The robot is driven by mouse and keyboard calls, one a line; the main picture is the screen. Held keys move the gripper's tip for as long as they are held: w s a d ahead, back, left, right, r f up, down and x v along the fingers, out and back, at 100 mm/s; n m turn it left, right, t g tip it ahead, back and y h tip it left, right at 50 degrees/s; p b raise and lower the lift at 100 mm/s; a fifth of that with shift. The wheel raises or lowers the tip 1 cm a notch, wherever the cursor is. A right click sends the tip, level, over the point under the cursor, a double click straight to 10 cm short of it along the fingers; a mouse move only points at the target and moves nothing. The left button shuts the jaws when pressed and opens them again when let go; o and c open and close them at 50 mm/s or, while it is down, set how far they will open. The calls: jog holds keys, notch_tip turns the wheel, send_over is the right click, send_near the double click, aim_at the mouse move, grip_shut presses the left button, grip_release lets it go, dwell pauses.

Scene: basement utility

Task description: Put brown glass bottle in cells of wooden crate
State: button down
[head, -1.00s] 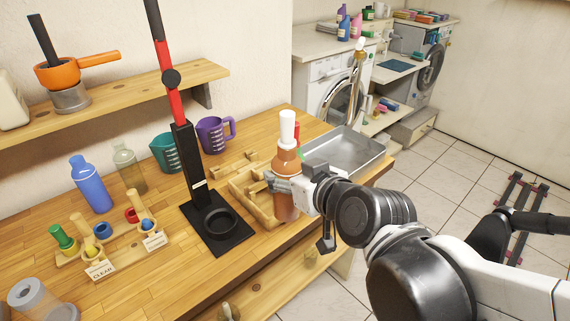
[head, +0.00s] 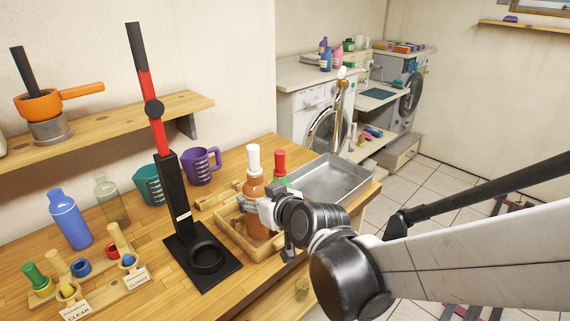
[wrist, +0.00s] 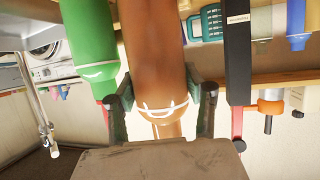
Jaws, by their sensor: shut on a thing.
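The brown glass bottle (head: 257,222) has a white cap and stands upright at the wooden crate (head: 232,222). It also shows in the wrist view (wrist: 155,45), between the two fingers. My gripper (head: 262,203) is shut on the bottle's body, reaching in from the right; its fingers also show in the wrist view (wrist: 160,95). The bottle's lower end appears inside the crate's outline; I cannot tell whether it touches the crate floor. My gripper and the bottle hide part of the crate's cells. A green bottle (wrist: 92,45) with a red cap (head: 280,160) is close beside the brown one.
A metal tray (head: 333,183) lies right of the crate. A black and red lever press (head: 180,215) stands close on its left. Purple (head: 200,167) and teal (head: 150,184) jugs, a blue bottle (head: 70,220) and a clear bottle (head: 112,202) stand further left.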

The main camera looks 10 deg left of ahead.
jog(key=shift+x, duration=1)
jog(key=shift+w+d+f+b, duration=0.15)
jog(key=shift+f+b, duration=0.2)
jog(key=shift+f, duration=1.8)
jog(key=shift+f, duration=0.2)
jog(key=c, duration=1.2)
grip_release()
jog(key=shift+o, duration=0.2)
jog(key=shift+r, duration=0.2)
jog(key=shift+r, duration=0.1)
jog(key=p+v, duration=0.1)
jog(key=v, duration=1.1)
jog(key=shift+d, duration=0.1)
